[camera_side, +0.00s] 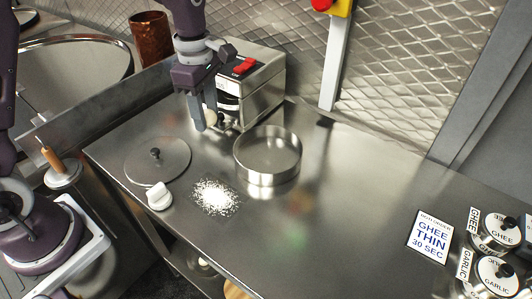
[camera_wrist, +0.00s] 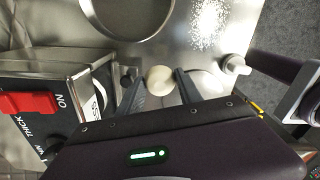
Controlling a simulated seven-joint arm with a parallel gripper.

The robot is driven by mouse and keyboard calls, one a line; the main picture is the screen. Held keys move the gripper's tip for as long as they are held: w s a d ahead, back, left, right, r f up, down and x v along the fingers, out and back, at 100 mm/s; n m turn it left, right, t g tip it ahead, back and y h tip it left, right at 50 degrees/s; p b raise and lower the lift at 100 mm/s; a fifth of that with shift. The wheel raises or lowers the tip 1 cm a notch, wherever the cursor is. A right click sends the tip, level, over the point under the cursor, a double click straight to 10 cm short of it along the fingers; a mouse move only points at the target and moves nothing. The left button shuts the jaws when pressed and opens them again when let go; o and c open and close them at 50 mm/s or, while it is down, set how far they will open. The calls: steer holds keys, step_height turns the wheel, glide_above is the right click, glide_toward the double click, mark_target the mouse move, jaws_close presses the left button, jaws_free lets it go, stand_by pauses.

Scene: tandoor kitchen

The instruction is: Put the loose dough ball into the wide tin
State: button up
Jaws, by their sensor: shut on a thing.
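My gripper (camera_side: 207,126) is above the steel counter, beside the metal machine. It is shut on a pale, round dough ball (camera_side: 211,116), which also shows between the fingers in the wrist view (camera_wrist: 159,79). The wide tin (camera_side: 268,177), a round, shallow steel ring, stands on the counter to the right of my gripper and nearer the side camera. Its rim also shows at the top of the wrist view (camera_wrist: 132,39). The tin looks empty in the side view.
A metal machine (camera_side: 262,98) with a red switch stands close behind my gripper. A round lid with a knob (camera_side: 170,168), a white knobbed piece (camera_side: 159,197) and scattered flour (camera_side: 215,198) lie at the front left. Labelled tins (camera_side: 497,232) and a sign (camera_side: 429,236) are at right; the counter between is clear.

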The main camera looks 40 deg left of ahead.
steer(key=w+d, duration=0.6)
steer(key=d, duration=0.8)
steer(key=shift+w+f, duration=0.2)
steer(key=shift+f, duration=2.25)
steer(key=o, duration=0.9)
steer(key=shift+c, duration=0.2)
step_height(320, 180, up, 7)
